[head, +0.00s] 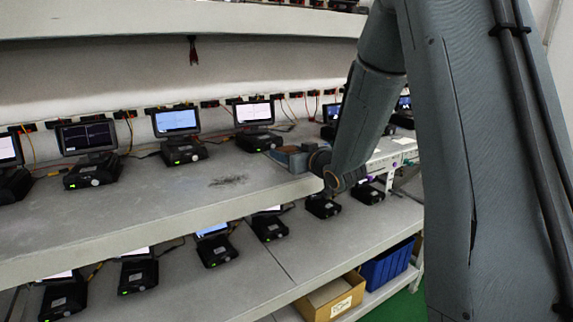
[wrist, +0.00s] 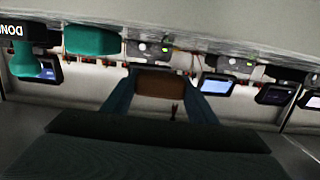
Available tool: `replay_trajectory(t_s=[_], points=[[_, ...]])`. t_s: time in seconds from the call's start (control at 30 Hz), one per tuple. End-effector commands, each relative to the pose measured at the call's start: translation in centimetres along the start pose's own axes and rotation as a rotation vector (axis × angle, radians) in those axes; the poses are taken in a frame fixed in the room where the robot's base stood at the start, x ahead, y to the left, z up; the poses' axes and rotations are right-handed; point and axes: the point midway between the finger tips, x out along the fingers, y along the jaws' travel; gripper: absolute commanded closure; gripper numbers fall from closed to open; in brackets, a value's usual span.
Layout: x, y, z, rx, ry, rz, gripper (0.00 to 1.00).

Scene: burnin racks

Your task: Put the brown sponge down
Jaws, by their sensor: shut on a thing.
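My gripper (wrist: 161,88) is shut on the brown sponge (wrist: 162,83), which sits between its two blue fingers in the wrist view. That view appears upside down. In the head view my gripper (head: 285,156) is at the right part of the middle shelf (head: 120,208), close to the shelf's front edge. The sponge is mostly hidden there by the fingers. I cannot tell whether it touches the shelf.
Several black devices with small screens (head: 177,122) stand along the back of the shelf. One device (head: 255,138) is just left of my gripper. A dark smudge (head: 228,181) marks bare shelf in front. Two teal objects (wrist: 92,39) show in the wrist view.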

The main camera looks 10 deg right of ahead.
Motion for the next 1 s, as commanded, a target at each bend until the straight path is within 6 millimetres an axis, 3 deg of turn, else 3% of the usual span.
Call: replay_trajectory(t_s=[0.4, 0.83, 0.87, 0.97, 1.0], points=[[0.7, -0.2, 4.0, -0.001, 0.0, -0.004, 0.72], [0.8, -0.3, 4.7, -0.002, 0.001, -0.005, 0.72], [0.8, -0.3, 4.7, -0.002, 0.001, -0.005, 0.46], [0.8, -0.3, 4.6, -0.002, 0.001, -0.005, 0.29], [0.8, -0.3, 4.6, -0.002, 0.001, -0.005, 0.29]])
